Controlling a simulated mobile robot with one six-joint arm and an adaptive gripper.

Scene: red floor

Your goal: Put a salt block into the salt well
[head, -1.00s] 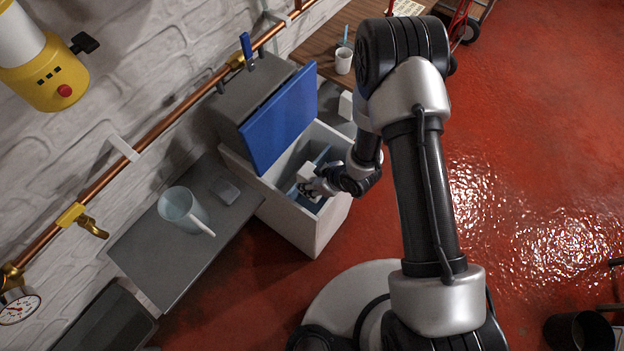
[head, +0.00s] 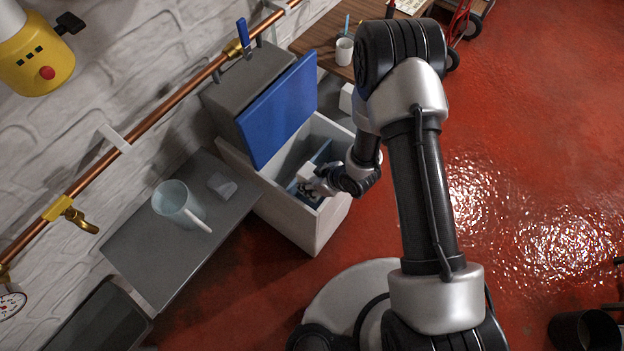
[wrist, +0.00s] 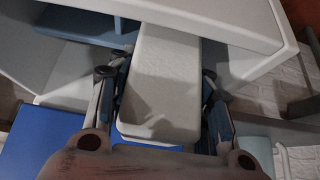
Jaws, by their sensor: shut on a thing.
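A white salt block (wrist: 162,80) sits between the two fingers of my gripper (wrist: 160,95) in the wrist view; the fingers are shut on its sides. In the head view my gripper (head: 322,184) is at the open mouth of the white well (head: 290,222), with the white block (head: 308,172) at its tip. The blue lid (head: 280,110) stands raised at the back left of the well. A bluish inner part (head: 318,155) shows inside. Whether the block touches the well's inside cannot be told.
A grey side table (head: 150,255) at left holds a clear jug (head: 178,203) and a small clear object (head: 222,185). A copper pipe (head: 150,120) runs along the wall. A wooden table (head: 322,45) with a cup (head: 344,51) stands behind. Red floor at right is mostly open.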

